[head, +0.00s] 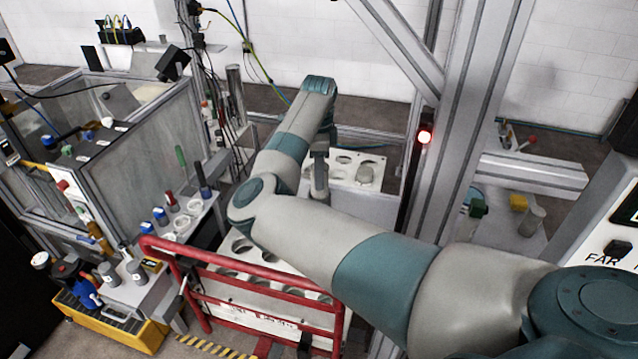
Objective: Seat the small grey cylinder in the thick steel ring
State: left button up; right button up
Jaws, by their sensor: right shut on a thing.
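My right gripper (320,190) points down over the white tray with round holes (345,183), below my wrist. It is shut on a grey piece whose shape is mostly hidden by the gripper and arm; I cannot tell for sure that it is the small grey cylinder. A short grey cylinder (364,174) stands upright in the tray, just right of the gripper and apart from it. Pale rings (181,224) lie on the narrow shelf at left; I cannot tell whether one is the thick steel ring. My left gripper is not in view.
A red rail (245,268) stands in front of a lower white rack with round holes (228,272). A grey post (455,130) rises right of the tray. A cart with grey cylinders (137,271) is at lower left. Another grey cylinder (536,216) stands at right.

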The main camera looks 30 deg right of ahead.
jog(key=shift+f+b, duration=0.45)
jog(key=shift+f, duration=1.35)
jog(key=shift+f, duration=0.2)
jog(key=o, duration=1.4)
jog(key=shift+r, duration=0.2)
jog(key=shift+r+b, duration=0.5)
notch_tip(320, 180, up, 10)
jog(key=b, duration=0.5)
jog(key=shift+r, duration=0.55)
jog(key=shift+f, duration=0.1)
